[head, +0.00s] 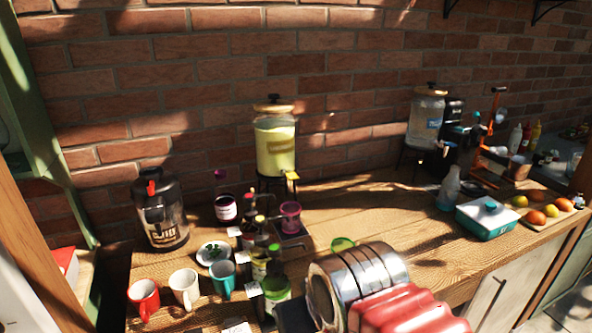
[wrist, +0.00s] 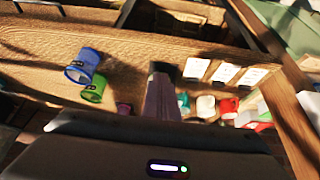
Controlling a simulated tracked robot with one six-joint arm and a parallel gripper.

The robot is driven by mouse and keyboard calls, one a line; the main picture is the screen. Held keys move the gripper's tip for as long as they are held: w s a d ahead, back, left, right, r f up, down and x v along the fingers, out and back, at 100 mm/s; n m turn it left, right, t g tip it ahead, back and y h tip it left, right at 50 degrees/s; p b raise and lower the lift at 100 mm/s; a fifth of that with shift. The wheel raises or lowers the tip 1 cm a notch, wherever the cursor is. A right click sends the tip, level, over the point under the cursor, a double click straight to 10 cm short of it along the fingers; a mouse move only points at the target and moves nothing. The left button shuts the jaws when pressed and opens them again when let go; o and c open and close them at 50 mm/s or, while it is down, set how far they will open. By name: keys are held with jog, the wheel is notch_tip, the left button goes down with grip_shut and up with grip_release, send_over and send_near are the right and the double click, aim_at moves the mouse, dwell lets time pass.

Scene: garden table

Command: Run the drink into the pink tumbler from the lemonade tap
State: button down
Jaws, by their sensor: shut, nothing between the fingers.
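The lemonade dispenser (head: 275,148), a glass jar of pale yellow drink with a wooden lid, stands on a dark stand against the brick wall in the head view. Its yellow tap (head: 291,176) is at the lower front right of the jar. The pink tumbler (head: 290,217) stands upright below the tap on a small dark tray; I cannot tell what is in it. My gripper (wrist: 163,70) is shut and empty in the wrist view, pointing over the wooden counter. In the head view, my arm hides the gripper area, clear of the tumbler and tap.
Bottles (head: 258,262) crowd the counter in front of the tumbler. Red, white and teal mugs (head: 185,287) stand at the front left. A second dispenser (head: 426,118) is at the back right. The counter between the dispensers is mostly clear. A blue cup (wrist: 82,65) shows in the wrist view.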

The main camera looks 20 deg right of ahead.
jog(key=shift+w, duration=0.1)
dwell(0.3)
jog(key=w+d+r+m+t+h, duration=0.1)
jog(key=w+d+r+h, duration=0.1)
jog(key=w+d, duration=0.5)
jog(key=w+d+r+m+t+h, duration=0.1)
jog(key=w+d+r+t+h, duration=0.15)
jog(key=w+d, duration=0.45)
jog(key=w+r+n+t+y, duration=0.2)
jog(key=w+r+t+y, duration=0.2)
jog(key=w, duration=0.9)
notch_tip(320, 180, up, 4)
jog(key=shift+w+a+r+t+y, duration=0.15)
jog(key=shift+w+a+t+y, duration=0.25)
jog(key=shift+t, duration=0.65)
jog(key=shift+s, duration=0.1)
